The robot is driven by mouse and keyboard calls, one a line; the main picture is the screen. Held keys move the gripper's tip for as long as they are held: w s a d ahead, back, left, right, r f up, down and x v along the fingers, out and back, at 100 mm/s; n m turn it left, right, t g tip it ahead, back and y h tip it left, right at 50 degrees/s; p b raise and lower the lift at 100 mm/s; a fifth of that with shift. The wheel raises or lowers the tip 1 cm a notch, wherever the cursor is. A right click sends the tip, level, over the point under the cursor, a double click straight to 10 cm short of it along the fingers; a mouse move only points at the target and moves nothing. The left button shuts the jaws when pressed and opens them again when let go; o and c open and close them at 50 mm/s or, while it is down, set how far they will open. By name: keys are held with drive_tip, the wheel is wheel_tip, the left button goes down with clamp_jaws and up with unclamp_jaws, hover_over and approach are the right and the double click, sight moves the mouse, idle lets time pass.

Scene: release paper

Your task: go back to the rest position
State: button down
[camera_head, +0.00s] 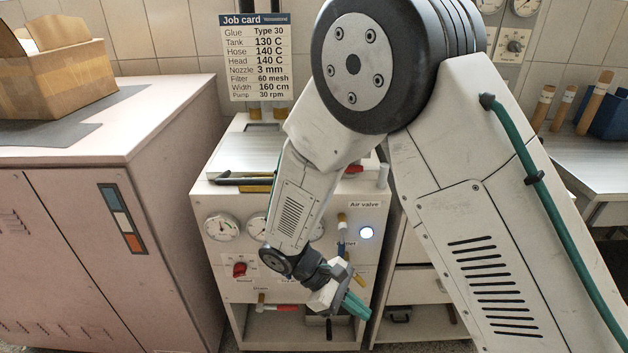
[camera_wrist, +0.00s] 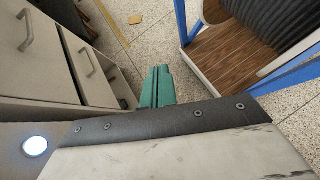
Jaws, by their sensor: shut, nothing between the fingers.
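My gripper (camera_head: 356,306) has green fingers and hangs low in front of the machine (camera_head: 285,290) with gauges and valves in the head view. The fingers point down and to the right. In the wrist view the green fingers (camera_wrist: 157,87) lie together, shut with nothing between them. My arm reaches across the middle and right of the head view and hides part of the machine's front panel. A lit white round light (camera_head: 366,233) shows on the panel to the right of my forearm, below the "Air valve" label. It also shows in the wrist view (camera_wrist: 34,146).
A pink cabinet (camera_head: 100,235) with an open cardboard box (camera_head: 62,80) stands at left. A job card (camera_head: 256,60) hangs behind the machine. A bench (camera_head: 575,160) with rolls is at right. The wrist view shows drawers (camera_wrist: 62,48), bare floor and a blue-framed wooden platform (camera_wrist: 225,70).

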drive_tip(key=s+d+r+m+t+y, duration=0.1)
drive_tip(key=s+d+r+m+y, duration=0.2)
drive_tip(key=r, duration=0.6)
drive_tip(key=s+d+r+m+t+y, duration=0.2)
drive_tip(key=s+d+r+m, duration=0.3)
drive_tip(key=d+r, duration=0.3)
drive_tip(key=s+d+r+m+t+y, duration=0.2)
drive_tip(key=s+d+r+m+y, duration=0.2)
drive_tip(key=r, duration=0.7)
drive_tip(key=shift+s+d+m+y, duration=0.3)
drive_tip(key=shift+s+d+y, duration=0.1)
drive_tip(key=shift+s+d, duration=0.6)
drive_tip(key=shift+w+d, duration=0.1)
drive_tip(key=shift+w, duration=0.05)
